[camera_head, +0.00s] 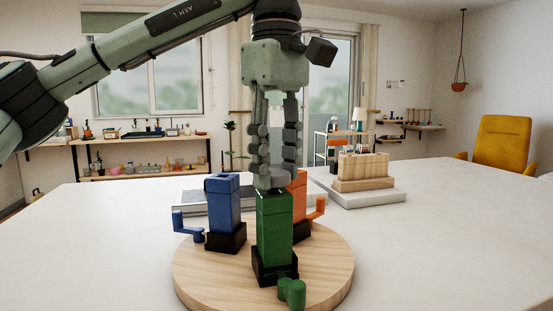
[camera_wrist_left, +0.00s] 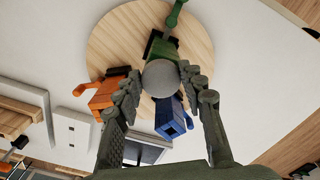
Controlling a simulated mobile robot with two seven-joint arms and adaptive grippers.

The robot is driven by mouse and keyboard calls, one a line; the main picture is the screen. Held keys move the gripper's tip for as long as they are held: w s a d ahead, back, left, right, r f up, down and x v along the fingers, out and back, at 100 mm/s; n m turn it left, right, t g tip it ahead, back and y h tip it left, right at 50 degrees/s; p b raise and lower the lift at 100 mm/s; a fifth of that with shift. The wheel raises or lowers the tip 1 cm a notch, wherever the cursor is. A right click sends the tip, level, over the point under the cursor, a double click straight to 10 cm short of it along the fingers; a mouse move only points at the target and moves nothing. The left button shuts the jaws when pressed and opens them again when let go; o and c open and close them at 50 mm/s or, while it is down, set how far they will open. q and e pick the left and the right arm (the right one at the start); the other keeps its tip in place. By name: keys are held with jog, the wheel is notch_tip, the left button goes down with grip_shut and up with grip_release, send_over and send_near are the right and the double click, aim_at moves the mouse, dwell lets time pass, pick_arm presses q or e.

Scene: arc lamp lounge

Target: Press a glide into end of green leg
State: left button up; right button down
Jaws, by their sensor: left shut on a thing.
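The green leg (camera_head: 274,222) stands upright in a black holder (camera_head: 274,270) on a round wooden board (camera_head: 330,275). My left gripper (camera_head: 276,182) points down over its top end, shut on a grey round glide (camera_wrist_left: 160,78). In the head view only a dark sliver of the glide (camera_head: 271,190) shows at the top of the leg. I cannot tell whether it is seated or just touching. In the left wrist view the glide covers part of the green leg (camera_wrist_left: 167,48). My right gripper is not in view.
A blue leg (camera_head: 222,207) stands left of the green one, and an orange leg (camera_head: 300,195) stands behind right, partly hidden. Behind are a flat grey object (camera_head: 188,201) and a wooden block rack (camera_head: 362,168) on a pale slab (camera_head: 368,198). The white table (camera_head: 450,235) is clear at right.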

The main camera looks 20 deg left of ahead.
aim_at(276, 173)
pick_arm(q)
jog(key=shift+f, duration=0.6)
jog(key=o, duration=1)
jog(key=shift+c, duration=0.2)
jog(key=shift+r, duration=0.1)
notch_tip(276, 173, up, 12)
